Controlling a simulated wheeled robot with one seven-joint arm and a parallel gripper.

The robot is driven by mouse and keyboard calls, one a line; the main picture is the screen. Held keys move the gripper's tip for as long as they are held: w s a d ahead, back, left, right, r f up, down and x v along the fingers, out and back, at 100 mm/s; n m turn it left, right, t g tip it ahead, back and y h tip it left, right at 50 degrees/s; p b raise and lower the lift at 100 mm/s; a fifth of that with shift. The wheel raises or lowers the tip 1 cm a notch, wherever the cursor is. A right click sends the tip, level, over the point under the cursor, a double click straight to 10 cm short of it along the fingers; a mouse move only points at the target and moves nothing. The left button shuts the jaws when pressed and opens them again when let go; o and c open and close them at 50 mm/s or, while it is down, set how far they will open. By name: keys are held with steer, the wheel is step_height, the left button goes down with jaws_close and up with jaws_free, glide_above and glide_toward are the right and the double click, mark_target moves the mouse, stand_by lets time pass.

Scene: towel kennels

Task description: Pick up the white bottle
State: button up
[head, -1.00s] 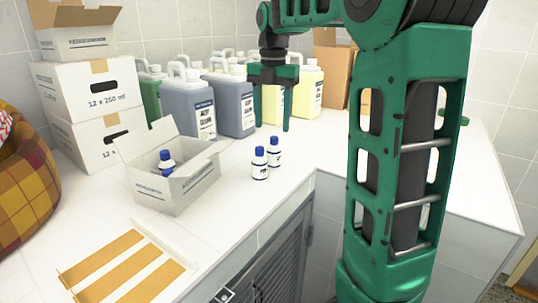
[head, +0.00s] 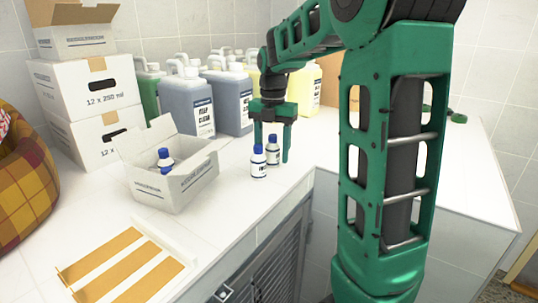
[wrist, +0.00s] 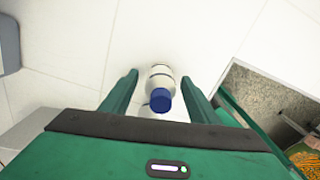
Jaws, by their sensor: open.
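Two white bottles with blue caps and printed labels stand upright close together on the white counter, the nearer white bottle (head: 258,164) slightly left of the farther white bottle (head: 272,153). My gripper (head: 271,157) is open and points down, its fingers low around the farther bottle in the head view. In the wrist view, one white bottle (wrist: 160,75) stands between the spread fingers, its blue cap toward the camera. A white patch below it may be the other bottle, mostly hidden by my gripper. I cannot tell whether either finger touches a bottle.
An open white carton (head: 172,188) holding blue-capped bottles stands left of the pair. Several large jugs (head: 188,105) stand behind. Stacked boxes (head: 85,92) and a plaid basket (head: 25,190) are at the left. The counter's front edge is close to the bottles.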

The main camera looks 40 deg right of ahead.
steer(key=c, duration=1.2)
steer(key=shift+r, duration=0.1)
